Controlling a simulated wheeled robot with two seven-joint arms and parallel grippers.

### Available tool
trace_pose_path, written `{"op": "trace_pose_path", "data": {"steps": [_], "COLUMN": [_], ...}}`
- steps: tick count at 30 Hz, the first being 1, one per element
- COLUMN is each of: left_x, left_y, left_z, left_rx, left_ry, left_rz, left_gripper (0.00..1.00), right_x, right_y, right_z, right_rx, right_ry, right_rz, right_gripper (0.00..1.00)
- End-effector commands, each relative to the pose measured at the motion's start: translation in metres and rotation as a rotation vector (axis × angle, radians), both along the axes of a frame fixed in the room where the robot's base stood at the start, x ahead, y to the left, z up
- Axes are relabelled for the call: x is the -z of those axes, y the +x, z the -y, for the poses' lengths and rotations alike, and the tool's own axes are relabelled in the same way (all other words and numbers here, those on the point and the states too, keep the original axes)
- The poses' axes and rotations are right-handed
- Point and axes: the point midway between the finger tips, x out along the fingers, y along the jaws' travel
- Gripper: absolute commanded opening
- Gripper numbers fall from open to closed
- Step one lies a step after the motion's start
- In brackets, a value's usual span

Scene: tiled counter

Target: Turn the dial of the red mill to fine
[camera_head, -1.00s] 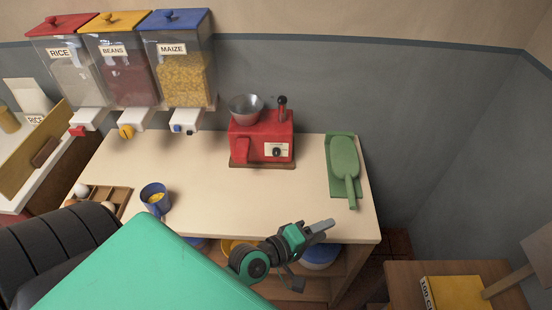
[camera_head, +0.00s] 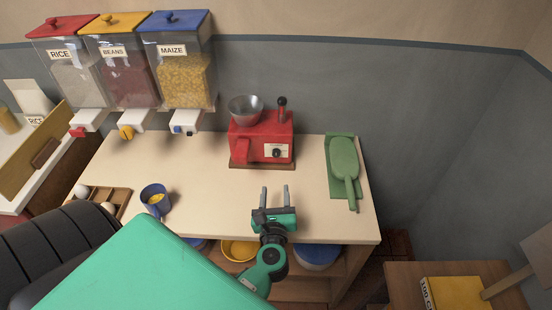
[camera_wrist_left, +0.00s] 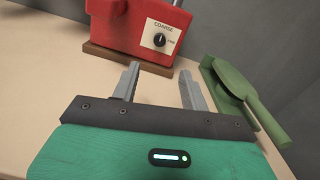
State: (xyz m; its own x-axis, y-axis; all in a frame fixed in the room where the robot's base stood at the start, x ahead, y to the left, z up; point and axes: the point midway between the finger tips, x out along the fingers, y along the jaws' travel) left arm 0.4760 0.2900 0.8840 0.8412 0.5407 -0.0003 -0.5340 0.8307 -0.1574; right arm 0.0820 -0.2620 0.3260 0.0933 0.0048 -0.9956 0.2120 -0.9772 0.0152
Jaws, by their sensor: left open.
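The red mill (camera_head: 262,138) stands on a wooden base at the back of the counter, with a metal hopper and a black-knobbed lever on top. Its black dial (camera_head: 277,153) sits on a white plate on the front. In the left wrist view the dial (camera_wrist_left: 159,40) shows below the word COARSE, with a smaller label at its right. My left gripper (camera_head: 274,190) is open and empty over the front of the counter, short of the mill, fingers pointing at it. In the left wrist view the gripper (camera_wrist_left: 160,85) is apart from the dial. My right gripper is not in view.
A green scoop (camera_head: 345,165) lies on a green board right of the mill. A blue cup (camera_head: 155,198) and a wooden tray (camera_head: 122,202) are at the left. Rice, beans and maize dispensers (camera_head: 182,75) hang at the back left. The counter before the mill is clear.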

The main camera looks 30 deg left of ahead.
Motion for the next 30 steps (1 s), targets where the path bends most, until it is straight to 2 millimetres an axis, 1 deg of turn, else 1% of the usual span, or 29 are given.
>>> {"op": "trace_pose_path", "data": {"steps": [5,15,18,24,30], "left_x": [-0.003,-0.004,-0.004,-0.002,0.000], "left_y": [0.018,0.076,0.090,0.109,0.114], "left_z": [-0.012,-0.049,-0.058,-0.070,-0.074], "left_rx": [-0.003,0.000,0.000,0.000,0.000], "left_ry": [0.000,0.003,0.002,0.003,0.001], "left_rz": [0.002,0.001,0.002,0.001,0.000], "left_gripper": [0.45,0.45,0.45,0.45,0.45], "right_x": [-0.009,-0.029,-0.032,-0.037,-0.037], "right_y": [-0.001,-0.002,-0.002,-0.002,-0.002], "right_z": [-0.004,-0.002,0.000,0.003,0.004], "right_rx": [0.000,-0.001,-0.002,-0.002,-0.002], "right_ry": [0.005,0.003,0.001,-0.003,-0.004], "right_rz": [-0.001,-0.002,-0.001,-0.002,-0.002], "right_gripper": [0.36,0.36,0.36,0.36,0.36]}}
